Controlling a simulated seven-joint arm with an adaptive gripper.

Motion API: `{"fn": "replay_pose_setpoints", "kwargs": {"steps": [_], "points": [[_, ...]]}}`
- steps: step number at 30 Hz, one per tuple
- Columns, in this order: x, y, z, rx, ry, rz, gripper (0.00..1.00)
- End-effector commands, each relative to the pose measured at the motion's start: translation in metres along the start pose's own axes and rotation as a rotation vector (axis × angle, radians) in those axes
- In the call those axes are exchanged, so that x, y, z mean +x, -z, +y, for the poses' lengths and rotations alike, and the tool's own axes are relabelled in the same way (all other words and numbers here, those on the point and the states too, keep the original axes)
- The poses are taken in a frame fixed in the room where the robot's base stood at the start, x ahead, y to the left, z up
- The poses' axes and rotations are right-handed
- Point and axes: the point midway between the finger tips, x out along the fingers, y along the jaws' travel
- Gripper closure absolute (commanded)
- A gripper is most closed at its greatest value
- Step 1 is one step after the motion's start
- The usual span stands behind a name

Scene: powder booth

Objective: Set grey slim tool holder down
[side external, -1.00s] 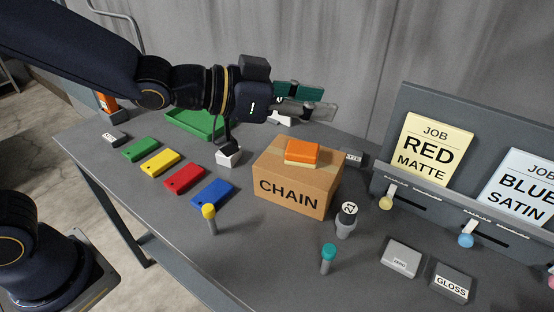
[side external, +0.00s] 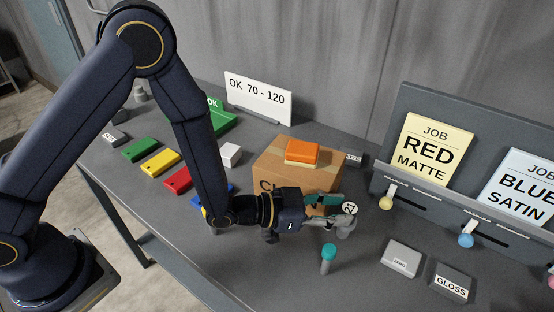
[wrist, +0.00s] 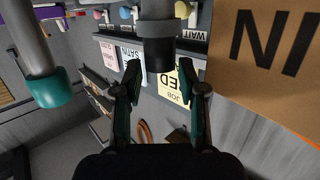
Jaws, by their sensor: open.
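A grey cylindrical holder (side external: 344,229) with a dark collar and a round white numbered top stands upright on the grey table, right of the CHAIN box; I take it for the grey slim tool holder. My gripper (side external: 334,211) lies low and level in front of the box, its fingertips at the holder. In the wrist view, which is upside down, the holder (wrist: 157,32) shows centrally, just beyond and between the parted fingertips (wrist: 160,72). The fingers are open, with clear gaps on both sides of its dark part. Whether either finger touches it cannot be told.
The cardboard CHAIN box (side external: 268,160), with an orange block (side external: 301,152) on top, is close beside my gripper. A teal-capped grey tool (side external: 328,260) stands in front. Grey blocks (side external: 401,257) and a job board (side external: 462,190) are at right. Table's front centre is free.

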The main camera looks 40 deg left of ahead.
Motion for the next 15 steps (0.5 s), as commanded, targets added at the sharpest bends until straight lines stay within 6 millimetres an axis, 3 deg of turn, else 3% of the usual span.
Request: {"fn": "replay_pose_setpoints", "kwargs": {"steps": [6, 14, 15], "points": [[0.03, 0.0, 0.0, 0.0, 0.0, 0.001, 0.6], [0.033, 0.0, 0.0, -0.001, 0.0, -0.001, 0.6], [0.033, 0.0, 0.0, -0.001, 0.0, -0.001, 0.64]]}}
